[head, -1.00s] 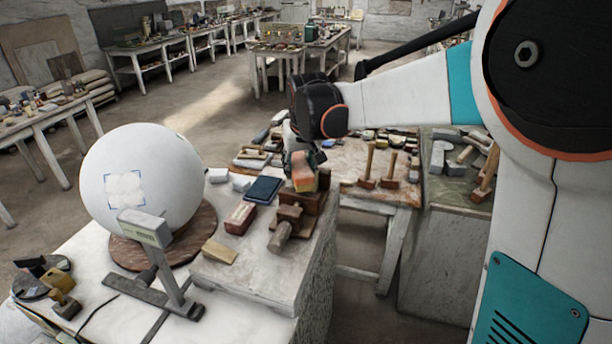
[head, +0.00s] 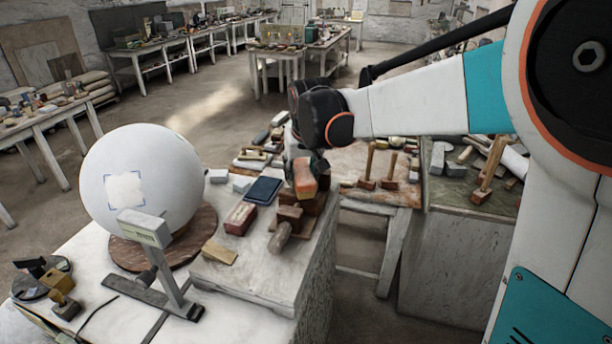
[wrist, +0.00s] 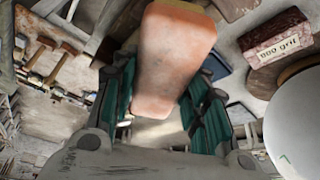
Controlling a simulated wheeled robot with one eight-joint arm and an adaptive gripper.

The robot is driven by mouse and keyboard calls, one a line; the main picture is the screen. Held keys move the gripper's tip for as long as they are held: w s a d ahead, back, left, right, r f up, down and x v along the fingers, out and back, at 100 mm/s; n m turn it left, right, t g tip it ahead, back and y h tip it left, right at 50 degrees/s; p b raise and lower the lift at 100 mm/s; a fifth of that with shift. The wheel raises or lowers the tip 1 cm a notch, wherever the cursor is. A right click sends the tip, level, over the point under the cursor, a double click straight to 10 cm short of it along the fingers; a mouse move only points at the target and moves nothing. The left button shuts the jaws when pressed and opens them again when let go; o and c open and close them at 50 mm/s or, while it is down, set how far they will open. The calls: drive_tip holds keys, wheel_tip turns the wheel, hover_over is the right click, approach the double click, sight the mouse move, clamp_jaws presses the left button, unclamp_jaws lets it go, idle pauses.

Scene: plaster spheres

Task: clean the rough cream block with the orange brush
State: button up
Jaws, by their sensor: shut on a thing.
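My gripper (wrist: 160,112) is shut on an orange, rounded block-like thing (wrist: 172,60), which I take for the orange brush. Its bristles cannot be made out. In the head view the orange thing (head: 305,177) hangs below my wrist, at the far right corner of the plinth top, above or against dark brown wooden blocks (head: 313,203). I cannot tell whether it touches them. A flat cream wedge-like block (head: 219,252) lies on the plinth's near left part, apart from my gripper. I cannot tell whether it is the rough cream block.
A large white sphere (head: 150,205) with a bracketed patch stands on a round brown base (head: 190,240) at left. A red block marked 900 grit (wrist: 275,38), a dark blue book-like thing (head: 263,190) and a wooden mallet (head: 283,230) lie close by. Floor is open beyond.

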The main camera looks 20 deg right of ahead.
sight(298, 161)
drive_tip(key=shift+w, duration=0.15)
drive_tip(key=shift+w+d, duration=0.2)
drive_tip(key=shift+w, duration=1.9)
drive_tip(key=shift+s+a+r, duration=0.1)
drive_tip(key=shift+s, duration=1.1)
drive_tip(key=shift+s+a, duration=0.1)
drive_tip(key=shift+s, duration=1)
drive_tip(key=shift+w, duration=0.15)
drive_tip(key=shift+w+d, duration=0.2)
drive_tip(key=shift+w, duration=1.95)
drive_tip(key=shift+s, duration=0.15)
